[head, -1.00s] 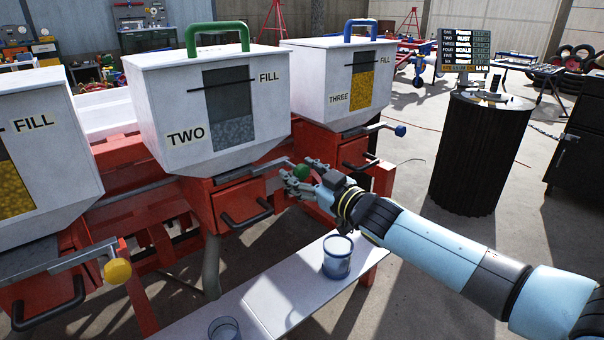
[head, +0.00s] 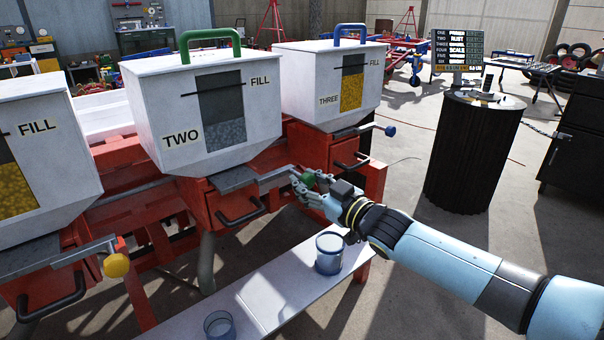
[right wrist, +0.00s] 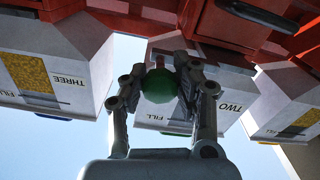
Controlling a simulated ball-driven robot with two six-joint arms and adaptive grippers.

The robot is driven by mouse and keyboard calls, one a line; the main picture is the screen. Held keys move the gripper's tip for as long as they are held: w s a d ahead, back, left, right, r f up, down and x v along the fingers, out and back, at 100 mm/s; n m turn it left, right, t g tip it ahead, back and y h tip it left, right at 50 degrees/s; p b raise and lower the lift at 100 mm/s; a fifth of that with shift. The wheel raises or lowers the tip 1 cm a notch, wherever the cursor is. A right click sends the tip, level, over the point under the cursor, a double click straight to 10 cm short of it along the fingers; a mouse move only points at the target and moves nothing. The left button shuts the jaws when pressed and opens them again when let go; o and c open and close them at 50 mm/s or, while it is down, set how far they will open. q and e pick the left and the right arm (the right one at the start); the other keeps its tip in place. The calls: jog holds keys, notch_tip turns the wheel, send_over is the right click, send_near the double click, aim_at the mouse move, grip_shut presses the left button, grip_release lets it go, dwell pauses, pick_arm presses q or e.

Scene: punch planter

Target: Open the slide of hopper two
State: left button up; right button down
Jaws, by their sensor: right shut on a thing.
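Hopper two (head: 152,100) is a white box with a green top handle, a TWO label and a window showing grey fill low down. Its flat grey slide (head: 236,179) sticks out under the hopper's front. A bar runs from the slide to a green knob (head: 308,179). My right gripper (head: 306,186) is shut on that knob. In the right wrist view the green knob (right wrist: 159,86) sits between the two fingertips (right wrist: 160,80), with hopper two (right wrist: 228,100) behind. My left gripper is not in view.
Hopper three (head: 300,90), with a blue knob (head: 390,131), stands to the right; a hopper with a yellow knob (head: 116,265) stands left. A white bench (head: 265,300) below holds two cups (head: 329,254). A dark drum (head: 470,150) stands right, past open floor.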

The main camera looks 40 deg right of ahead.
jog(key=shift+s+f, duration=0.1)
jog(key=c, duration=1.5)
grip_release()
jog(key=o, duration=0.6)
jog(key=shift+s, duration=0.15)
jog(key=shift+c, duration=0.2)
jog(key=shift+s, duration=0.1)
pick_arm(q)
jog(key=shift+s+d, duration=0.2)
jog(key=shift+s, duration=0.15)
pick_arm(e)
jog(key=s+d, duration=0.1)
jog(key=s, duration=1)
jog(key=shift+s, duration=0.35)
